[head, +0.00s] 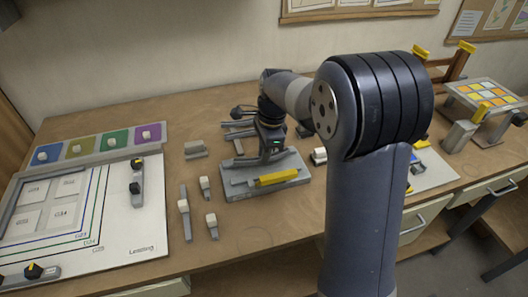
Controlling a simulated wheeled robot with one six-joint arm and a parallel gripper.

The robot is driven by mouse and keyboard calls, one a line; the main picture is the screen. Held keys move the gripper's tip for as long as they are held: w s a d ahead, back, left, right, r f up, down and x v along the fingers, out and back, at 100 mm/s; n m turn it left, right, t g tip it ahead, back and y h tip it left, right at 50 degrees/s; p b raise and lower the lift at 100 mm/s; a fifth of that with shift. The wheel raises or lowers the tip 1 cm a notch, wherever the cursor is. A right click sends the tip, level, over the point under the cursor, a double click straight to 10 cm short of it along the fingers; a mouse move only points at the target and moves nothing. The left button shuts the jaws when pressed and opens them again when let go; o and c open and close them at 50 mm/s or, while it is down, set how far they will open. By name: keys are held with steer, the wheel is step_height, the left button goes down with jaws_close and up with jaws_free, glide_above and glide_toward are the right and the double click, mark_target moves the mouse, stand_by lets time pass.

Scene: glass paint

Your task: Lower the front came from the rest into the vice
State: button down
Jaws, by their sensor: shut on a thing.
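My gripper (268,152) points down over a grey platform (236,192) in the middle of the bench. Its jaws are shut on a thin grey piece, seemingly the front came; the fingertips and most of the piece are too small and dark to make out. A yellow bar (278,177) lies along the near side of the platform, just in front of my gripper. The platform looks like the vice, but I cannot tell for sure. Several grey bars (238,134) lie behind it to the left, perhaps at the rest. Whether the held piece touches the platform is unclear.
Several small grey pieces with white blocks (184,206) lie left of the platform. A white lettered board (120,225) and a row of coloured tiles (82,148) are at the left. A raised rack of coloured panes (482,94) stands at the right. My arm hides the middle right.

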steer(key=shift+f, duration=0.4)
stand_by(0.8)
steer(key=shift+f+b, duration=0.5)
steer(key=shift+f, duration=0.35)
steer(key=c, duration=1.3)
jaws_free()
steer(key=shift+f, duration=0.1)
